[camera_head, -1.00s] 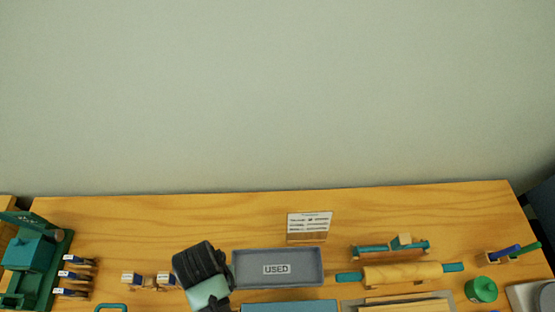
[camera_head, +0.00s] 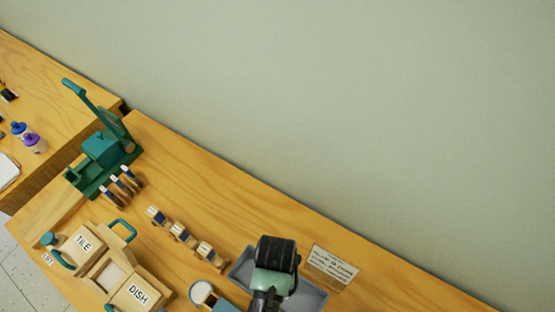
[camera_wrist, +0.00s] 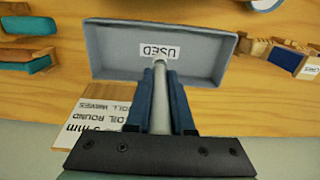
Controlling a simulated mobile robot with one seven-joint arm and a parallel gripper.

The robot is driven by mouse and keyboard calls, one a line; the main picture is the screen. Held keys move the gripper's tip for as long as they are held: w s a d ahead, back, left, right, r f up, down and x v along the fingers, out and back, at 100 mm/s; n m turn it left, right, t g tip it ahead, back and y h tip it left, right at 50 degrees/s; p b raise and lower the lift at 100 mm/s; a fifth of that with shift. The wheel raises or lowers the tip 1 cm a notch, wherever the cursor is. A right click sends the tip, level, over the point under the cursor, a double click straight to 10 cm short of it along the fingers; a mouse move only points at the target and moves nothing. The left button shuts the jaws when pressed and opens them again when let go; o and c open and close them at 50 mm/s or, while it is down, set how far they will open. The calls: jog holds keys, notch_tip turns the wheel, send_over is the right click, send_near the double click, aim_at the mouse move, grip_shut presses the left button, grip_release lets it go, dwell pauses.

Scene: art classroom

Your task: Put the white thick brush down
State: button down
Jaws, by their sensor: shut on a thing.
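My gripper (camera_wrist: 161,85) shows in the wrist view with its two blue fingers shut on a pale grey-white rod, the white thick brush (camera_wrist: 160,105). The rod's rounded end reaches up to the label of the grey tray marked USED (camera_wrist: 110,62). I cannot tell whether it touches the tray. In the head view my dark wrist covers the middle of the tray (camera_head: 311,297), and the brush and fingertips are hidden there.
A printed card (camera_head: 332,265) stands beside the tray. Wooden rests (camera_head: 183,236) line the table to its left. Containers marked TILE (camera_head: 82,245) and DISH (camera_head: 137,294), a white-topped cup (camera_head: 201,291) and a green press (camera_head: 100,150) are farther left.

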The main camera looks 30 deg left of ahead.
jog(key=shift+f, duration=2.05)
jog(key=shift+f, duration=0.1)
jog(key=c, duration=0.8)
grip_release()
